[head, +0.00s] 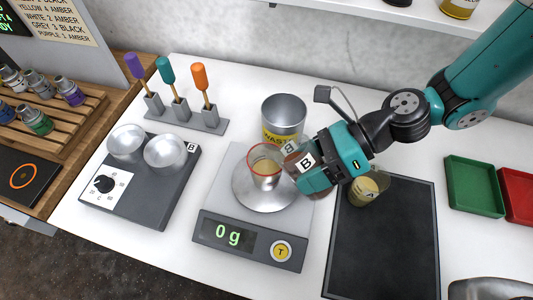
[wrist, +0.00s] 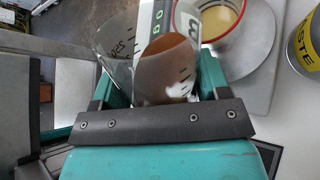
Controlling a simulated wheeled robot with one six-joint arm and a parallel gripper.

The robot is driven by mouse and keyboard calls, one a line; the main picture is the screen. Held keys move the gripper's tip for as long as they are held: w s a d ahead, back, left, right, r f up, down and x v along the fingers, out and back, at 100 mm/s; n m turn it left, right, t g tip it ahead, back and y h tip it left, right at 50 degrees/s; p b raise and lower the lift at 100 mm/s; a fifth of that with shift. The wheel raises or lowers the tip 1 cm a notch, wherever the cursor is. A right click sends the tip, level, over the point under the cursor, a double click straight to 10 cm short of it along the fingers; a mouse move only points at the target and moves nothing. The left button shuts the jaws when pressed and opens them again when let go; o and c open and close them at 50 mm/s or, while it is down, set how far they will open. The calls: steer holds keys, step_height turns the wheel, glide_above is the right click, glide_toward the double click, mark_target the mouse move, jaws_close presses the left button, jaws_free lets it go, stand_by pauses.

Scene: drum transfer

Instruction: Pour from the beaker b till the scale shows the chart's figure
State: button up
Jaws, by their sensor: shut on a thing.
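My gripper (head: 303,170) is shut on beaker B (wrist: 165,70), a clear beaker with a white "B" label and brownish liquid. It is held just right of a red-rimmed glass (head: 266,160) on the scale's round pan. In the wrist view the red-rimmed glass (wrist: 222,18) shows a pale yellowish inside, close beyond beaker B; how far B is tilted is hard to tell. In the head view my gripper hides most of B. The scale (head: 222,238) reads 0 g. A chart (head: 62,22) at top left is partly cut off; its visible lines list colours and numbers.
A metal waste can (head: 284,118) stands behind the scale. Beaker A (head: 367,187) stands on a dark mat (head: 385,250) beneath my arm. A two-dish device (head: 140,185) and a rack of coloured-handled tools (head: 187,120) are left. Green (head: 475,187) and red (head: 517,195) trays are right.

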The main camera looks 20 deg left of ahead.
steer(key=shift+r+h+p, duration=0.3)
steer(key=shift+h+p, duration=0.1)
steer(key=shift+p, duration=0.05)
stand_by(0.9)
steer(key=shift+f+m+h, duration=0.35)
steer(key=shift+m+h, duration=0.15)
steer(key=shift+h, duration=0.2)
stand_by(1.8)
steer(key=shift+r+m+h+p, duration=0.3)
steer(key=shift+r+h+p, duration=0.2)
steer(key=shift+h+p, duration=0.3)
stand_by(1.2)
steer(key=shift+a+f, duration=0.1)
stand_by(0.7)
